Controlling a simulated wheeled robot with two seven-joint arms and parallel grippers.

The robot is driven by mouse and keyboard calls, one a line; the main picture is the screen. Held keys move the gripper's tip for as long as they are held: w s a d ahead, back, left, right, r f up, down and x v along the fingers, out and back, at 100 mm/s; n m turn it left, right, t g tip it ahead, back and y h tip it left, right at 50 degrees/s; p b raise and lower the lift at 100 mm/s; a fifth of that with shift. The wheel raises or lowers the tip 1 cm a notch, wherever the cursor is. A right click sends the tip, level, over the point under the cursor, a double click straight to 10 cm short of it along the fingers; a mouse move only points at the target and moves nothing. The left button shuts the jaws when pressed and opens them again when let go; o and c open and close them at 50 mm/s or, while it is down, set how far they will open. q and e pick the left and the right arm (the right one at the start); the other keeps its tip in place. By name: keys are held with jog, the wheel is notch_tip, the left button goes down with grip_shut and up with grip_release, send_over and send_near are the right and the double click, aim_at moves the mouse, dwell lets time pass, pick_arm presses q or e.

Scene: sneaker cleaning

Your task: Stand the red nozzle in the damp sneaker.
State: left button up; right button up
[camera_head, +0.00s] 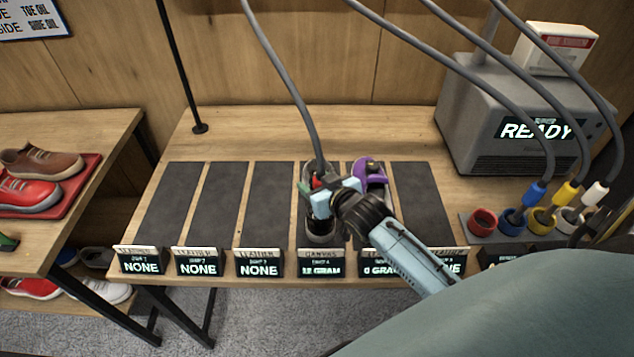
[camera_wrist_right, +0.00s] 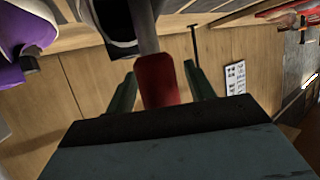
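The red nozzle (camera_head: 316,182) stands at the opening of the dark sneaker (camera_head: 313,228) in the canvas bay. That bay's label reads 12 GRAM. In the right wrist view, the nozzle's red collar (camera_wrist_right: 157,82) lies between the fingers of my right gripper (camera_wrist_right: 160,85), with narrow gaps on both sides. Its grey shaft runs toward the sneaker's dark opening (camera_wrist_right: 122,28); how deep it sits is hidden. My right gripper shows over the sneaker in the head view (camera_head: 316,185), open around the collar. My left gripper is not in view.
A purple sneaker (camera_head: 369,172) stands in the bay to the right. Blue (camera_head: 535,192), yellow (camera_head: 569,192) and white (camera_head: 596,192) nozzles stand in holders at the right by the grey machine (camera_head: 490,110) reading READY. The three left bays are empty.

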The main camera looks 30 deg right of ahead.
jog(key=shift+r, duration=0.1)
jog(key=shift+s+r, duration=0.15)
jog(key=v, duration=1.1)
jog(key=shift+s+r, duration=0.2)
jog(key=shift+s, duration=0.1)
